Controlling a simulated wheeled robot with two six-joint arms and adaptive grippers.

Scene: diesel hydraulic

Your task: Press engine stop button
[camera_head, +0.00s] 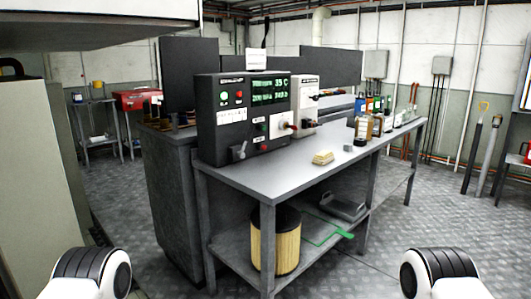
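A dark control box (208,135) stands on the left end of the grey metal workbench (285,175). Small controls and a lever (238,151) are lower on the face. Only rounded white and black parts of my arms show at the bottom left and right. Neither gripper is in view, and nothing of mine touches the box.
A yellowish stack (323,158) and several bottles stand on the bench. A tan cylinder (287,240) is on its lower shelf. Patterned floor in front of and right of the bench is clear.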

